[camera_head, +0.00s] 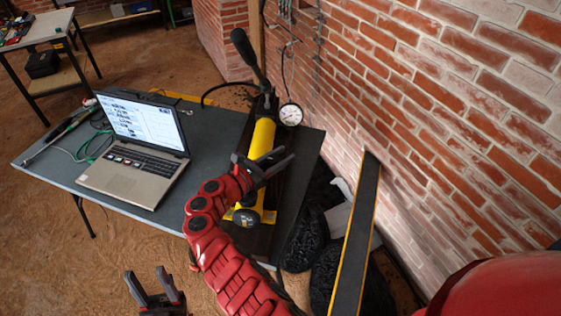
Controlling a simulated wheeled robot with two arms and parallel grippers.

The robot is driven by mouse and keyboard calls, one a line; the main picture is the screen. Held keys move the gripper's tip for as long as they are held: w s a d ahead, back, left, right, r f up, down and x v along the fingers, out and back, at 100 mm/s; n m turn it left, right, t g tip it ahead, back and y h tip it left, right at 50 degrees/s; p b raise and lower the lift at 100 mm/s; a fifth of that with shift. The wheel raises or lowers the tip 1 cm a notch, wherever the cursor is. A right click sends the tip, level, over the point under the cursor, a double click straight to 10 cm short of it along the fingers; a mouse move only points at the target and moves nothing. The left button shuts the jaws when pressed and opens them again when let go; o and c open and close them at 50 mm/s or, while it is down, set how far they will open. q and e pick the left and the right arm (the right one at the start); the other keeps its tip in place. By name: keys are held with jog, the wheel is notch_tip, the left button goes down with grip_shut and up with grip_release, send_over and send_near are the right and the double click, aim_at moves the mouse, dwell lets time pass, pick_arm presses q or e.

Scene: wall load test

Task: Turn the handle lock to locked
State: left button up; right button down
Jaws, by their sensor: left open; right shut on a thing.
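A yellow hand pump (263,138) with a long black handle (247,54) stands on the dark table. The handle tilts up and to the left. My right gripper (278,163) is at the lower middle of the pump's yellow body, shut on a part of the pump. That part is mostly hidden by the fingers and my red arm. I cannot make out the handle lock or its position. My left gripper (155,283) is open and empty, low in front of the table and away from the pump.
A round gauge (291,114) stands right of the pump, near the brick wall (450,110). An open laptop (139,147) and green cables (93,148) lie on the table's left (55,167). A long dark beam with yellow edges (357,235) and black bags (318,215) are at the right.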

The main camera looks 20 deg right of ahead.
jog(key=shift+d+r, duration=0.1)
dwell(0.6)
jog(key=shift+c, duration=2.2)
grip_release()
